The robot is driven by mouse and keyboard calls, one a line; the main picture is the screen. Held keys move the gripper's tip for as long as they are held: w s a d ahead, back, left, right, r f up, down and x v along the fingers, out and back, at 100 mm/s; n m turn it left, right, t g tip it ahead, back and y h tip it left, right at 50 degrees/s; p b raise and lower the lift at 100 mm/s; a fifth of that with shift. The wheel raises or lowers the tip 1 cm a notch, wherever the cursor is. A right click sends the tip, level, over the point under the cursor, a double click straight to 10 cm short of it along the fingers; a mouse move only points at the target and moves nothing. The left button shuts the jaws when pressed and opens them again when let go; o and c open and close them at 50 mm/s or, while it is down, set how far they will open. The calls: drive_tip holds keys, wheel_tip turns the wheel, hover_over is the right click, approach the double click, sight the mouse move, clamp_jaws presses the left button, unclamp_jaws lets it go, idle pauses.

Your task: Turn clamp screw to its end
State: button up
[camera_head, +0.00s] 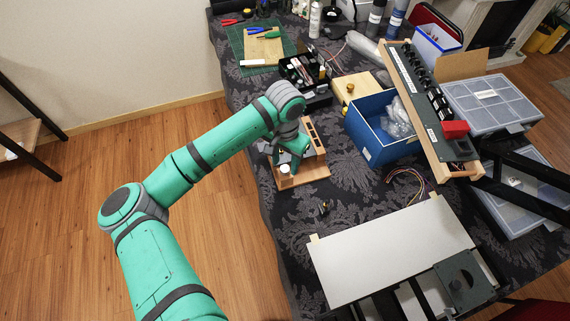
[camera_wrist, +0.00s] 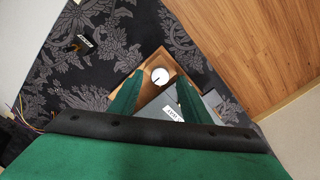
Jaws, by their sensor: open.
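A small wooden board (camera_head: 315,174) lies on the dark cloth and also shows in the wrist view (camera_wrist: 150,62). On its corner is a white round knob (camera_head: 284,169) with a dark line, seen from above in the wrist view (camera_wrist: 160,75). Beside it is a grey block with a white label (camera_wrist: 172,113). I cannot tell for sure which part is the clamp screw. My gripper (camera_head: 294,164) is over the board, pointing down. In the wrist view its green fingers (camera_wrist: 160,80) are apart, with the white knob showing between their tips. No contact is visible.
A blue box (camera_head: 368,148) and a long switch panel (camera_head: 425,100) stand to the right. A black tray of parts (camera_head: 304,78) is behind. A small black part (camera_head: 324,208) lies in front, also in the wrist view (camera_wrist: 80,44). A white panel (camera_head: 390,250) is nearer.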

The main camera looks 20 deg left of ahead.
sight(285, 168)
wheel_tip(285, 168, up, 9)
idle(0.3)
idle(0.5)
